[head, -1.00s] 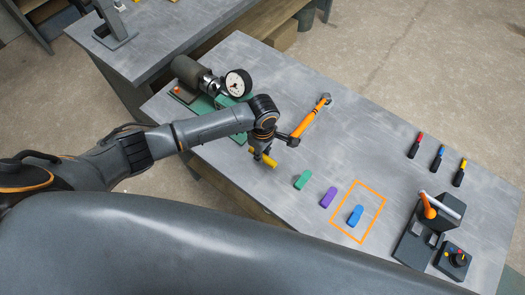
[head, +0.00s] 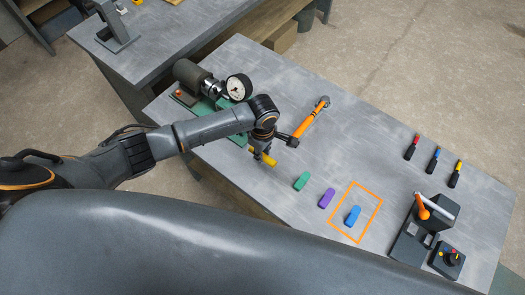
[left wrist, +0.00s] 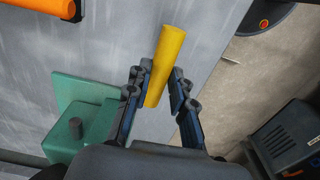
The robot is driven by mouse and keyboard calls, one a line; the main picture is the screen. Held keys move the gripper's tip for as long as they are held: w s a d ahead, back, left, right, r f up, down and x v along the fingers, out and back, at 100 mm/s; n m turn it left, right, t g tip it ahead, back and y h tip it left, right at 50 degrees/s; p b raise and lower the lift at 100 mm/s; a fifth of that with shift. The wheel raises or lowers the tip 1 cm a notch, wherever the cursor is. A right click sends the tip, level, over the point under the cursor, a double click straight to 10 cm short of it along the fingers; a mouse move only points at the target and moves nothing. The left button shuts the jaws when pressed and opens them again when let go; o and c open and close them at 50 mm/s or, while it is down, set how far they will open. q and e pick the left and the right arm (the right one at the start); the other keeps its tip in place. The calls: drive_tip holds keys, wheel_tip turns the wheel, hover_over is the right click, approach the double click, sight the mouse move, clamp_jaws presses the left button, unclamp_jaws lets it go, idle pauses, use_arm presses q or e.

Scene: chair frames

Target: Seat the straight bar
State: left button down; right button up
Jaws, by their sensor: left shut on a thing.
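A yellow straight bar (head: 269,160) is held in my left gripper (head: 262,154), above the near edge of the grey bench. In the left wrist view the bar (left wrist: 171,55) stands between the two fingers (left wrist: 160,78), its far end sticking out past the fingertips. A green block with a short grey peg (left wrist: 76,128) is to the left of the fingers in the left wrist view. My right gripper is in neither view.
An orange-handled wrench (head: 313,120) lies right of the gripper. Green (head: 301,181), purple (head: 327,198) and blue (head: 352,215) pieces lie along the near edge, the blue inside an orange outline. A lever device (head: 433,215) is far right.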

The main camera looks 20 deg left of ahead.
use_arm(q)
drive_tip(key=shift+r, duration=0.15)
wheel_tip(320, 180, up, 3)
drive_tip(key=p, duration=0.3)
drive_tip(key=shift+p, duration=0.3)
drive_tip(key=shift+r+p, duration=0.8)
drive_tip(key=shift+r, duration=2.15)
